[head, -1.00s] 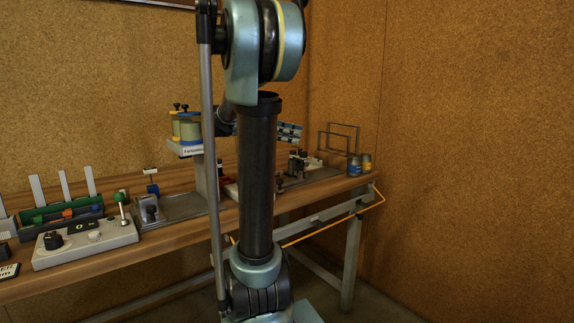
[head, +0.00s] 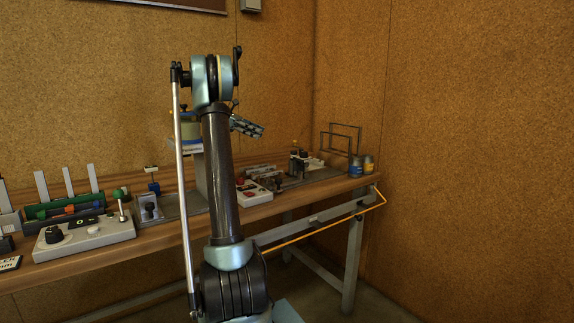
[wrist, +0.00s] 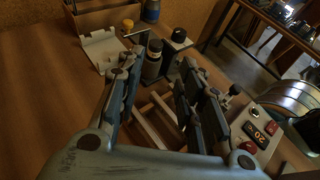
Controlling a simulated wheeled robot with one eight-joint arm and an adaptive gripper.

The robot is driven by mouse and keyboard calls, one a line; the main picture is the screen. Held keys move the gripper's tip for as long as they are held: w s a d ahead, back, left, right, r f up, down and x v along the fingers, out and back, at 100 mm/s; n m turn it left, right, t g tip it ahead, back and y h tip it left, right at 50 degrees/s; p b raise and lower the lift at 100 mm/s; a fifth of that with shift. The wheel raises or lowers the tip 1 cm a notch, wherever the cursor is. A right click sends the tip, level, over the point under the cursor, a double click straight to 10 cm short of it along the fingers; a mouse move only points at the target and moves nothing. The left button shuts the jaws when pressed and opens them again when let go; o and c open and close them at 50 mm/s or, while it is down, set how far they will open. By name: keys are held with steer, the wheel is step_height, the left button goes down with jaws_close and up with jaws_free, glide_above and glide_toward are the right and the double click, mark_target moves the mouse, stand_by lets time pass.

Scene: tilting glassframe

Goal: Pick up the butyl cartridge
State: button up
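My gripper (wrist: 166,62) is open, with its two dark fingers apart and nothing held between them. In the wrist view a grey cylinder with a dark top (wrist: 152,62) stands beyond the left fingertip, partly hidden by it. I cannot tell whether either one is the butyl cartridge. In the head view my gripper (head: 247,127) hangs above the bench, right of a yellow-and-dark container (head: 191,130) on a raised shelf, which my arm partly hides.
The wooden bench (head: 150,236) carries a control box with a knob (head: 84,234), a box with red buttons (head: 253,193), and clamps. Wire frames (head: 343,137) and small blue and yellow cans (head: 368,164) stand at its right end. A yellow cable (head: 310,234) hangs along the front.

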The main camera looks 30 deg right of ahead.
steer(key=w+f+x, duration=0.1)
steer(key=x, duration=1.5)
steer(key=shift+s+f, duration=0.2)
steer(key=shift+f, duration=0.3)
steer(key=shift+d, duration=0.15)
jaws_close()
